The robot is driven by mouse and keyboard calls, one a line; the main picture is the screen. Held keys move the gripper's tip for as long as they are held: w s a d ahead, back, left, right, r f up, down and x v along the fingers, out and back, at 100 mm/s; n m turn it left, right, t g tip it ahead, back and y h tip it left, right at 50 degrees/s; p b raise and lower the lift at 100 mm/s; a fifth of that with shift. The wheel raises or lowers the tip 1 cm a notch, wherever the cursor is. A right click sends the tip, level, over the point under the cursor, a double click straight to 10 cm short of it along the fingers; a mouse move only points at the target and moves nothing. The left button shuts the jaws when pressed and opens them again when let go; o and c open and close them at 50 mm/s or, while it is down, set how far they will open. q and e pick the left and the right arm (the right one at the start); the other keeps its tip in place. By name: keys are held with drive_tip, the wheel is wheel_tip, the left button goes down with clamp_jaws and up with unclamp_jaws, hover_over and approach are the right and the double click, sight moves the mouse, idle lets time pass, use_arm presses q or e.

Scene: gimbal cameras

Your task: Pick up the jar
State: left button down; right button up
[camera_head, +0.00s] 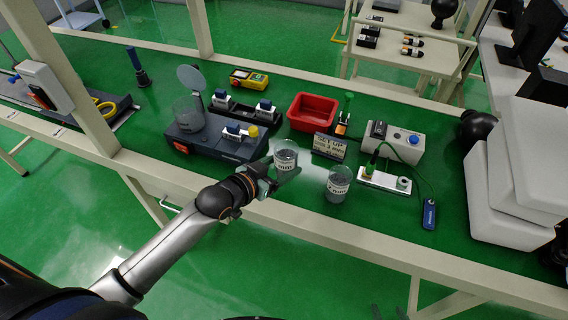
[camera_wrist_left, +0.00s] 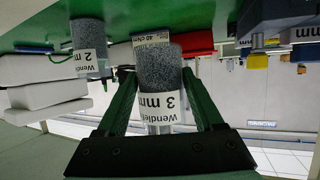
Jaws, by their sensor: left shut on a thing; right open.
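A clear jar of grey granules with a white "3 mm" label (camera_head: 286,155) is near the front of the green table. My left gripper (camera_head: 283,167) is shut on it, with one green finger on each side. The upside-down left wrist view shows this jar (camera_wrist_left: 160,75) between the fingers. I cannot tell whether its base touches the table. A second similar jar (camera_head: 338,184) stands to the right, apart from the gripper; its label reads "2 mm" in the left wrist view (camera_wrist_left: 88,50). Fingertips of my right gripper (camera_head: 389,312) just show at the bottom edge, apart and empty.
A small sign (camera_head: 329,146) stands just behind the jars. A red bin (camera_head: 312,110) is behind that. A dark grey device (camera_head: 215,142) is to the left. A white power strip (camera_head: 384,181) and white boxes (camera_head: 520,170) are to the right. The table's front rail (camera_head: 330,236) is close.

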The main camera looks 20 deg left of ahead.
use_arm(q)
drive_tip(key=s+r, duration=0.2)
drive_tip(key=r, duration=0.1)
drive_tip(key=shift+s+d, duration=0.1)
approach(282, 164)
drive_tip(key=shift+s+d+r, duration=0.1)
drive_tip(key=shift+s+d, duration=0.1)
drive_tip(key=shift+d, duration=0.7)
drive_tip(key=shift+s+d+r, duration=0.1)
drive_tip(key=shift+s+d, duration=0.15)
drive_tip(key=shift+d, duration=0.7)
drive_tip(key=shift+s, duration=0.1)
drive_tip(key=shift+r, duration=0.1)
